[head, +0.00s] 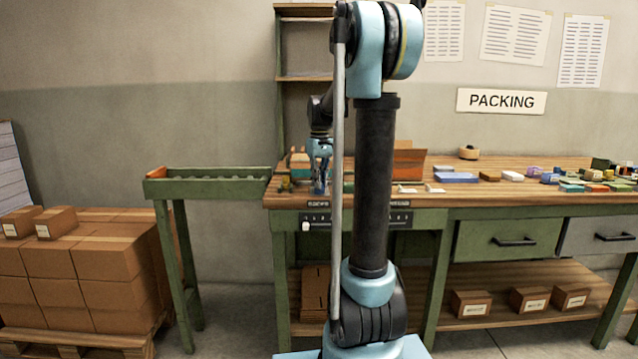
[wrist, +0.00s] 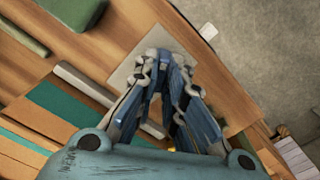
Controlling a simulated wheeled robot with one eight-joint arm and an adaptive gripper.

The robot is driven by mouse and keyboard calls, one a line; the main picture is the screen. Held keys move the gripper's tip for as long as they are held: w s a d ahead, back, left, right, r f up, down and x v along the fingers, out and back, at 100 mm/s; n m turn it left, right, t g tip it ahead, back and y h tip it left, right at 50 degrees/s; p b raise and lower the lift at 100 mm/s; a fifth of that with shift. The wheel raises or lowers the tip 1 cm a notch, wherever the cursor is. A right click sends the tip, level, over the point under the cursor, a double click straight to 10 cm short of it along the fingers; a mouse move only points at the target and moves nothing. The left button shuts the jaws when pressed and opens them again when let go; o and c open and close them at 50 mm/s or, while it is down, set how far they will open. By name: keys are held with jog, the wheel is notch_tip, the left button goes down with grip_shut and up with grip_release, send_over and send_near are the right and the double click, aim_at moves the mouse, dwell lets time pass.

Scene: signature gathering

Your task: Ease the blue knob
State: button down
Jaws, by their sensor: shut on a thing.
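My gripper (head: 320,188) is low over the front left part of the workbench. It also shows in the wrist view (wrist: 166,62), pointing down at a small grey plate (wrist: 124,73) on the bench top, near the front edge. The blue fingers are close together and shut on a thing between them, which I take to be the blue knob. The fingers hide most of it, and its blue cannot be told from theirs.
A black scale panel with a white knob (head: 306,226) is on the bench front, below my gripper. A green roller stand (head: 206,187) adjoins at left, beside stacked cartons (head: 85,262). Small coloured boxes (head: 456,177) lie along the bench to the right.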

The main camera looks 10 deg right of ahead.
jog(key=n, duration=1.1)
jog(key=shift+w+n, duration=0.1)
jog(key=shift+n, duration=0.3)
dwell(0.3)
jog(key=c, duration=1.7)
grip_release()
notch_tip(320, 180, up, 12)
jog(key=shift+f, duration=0.1)
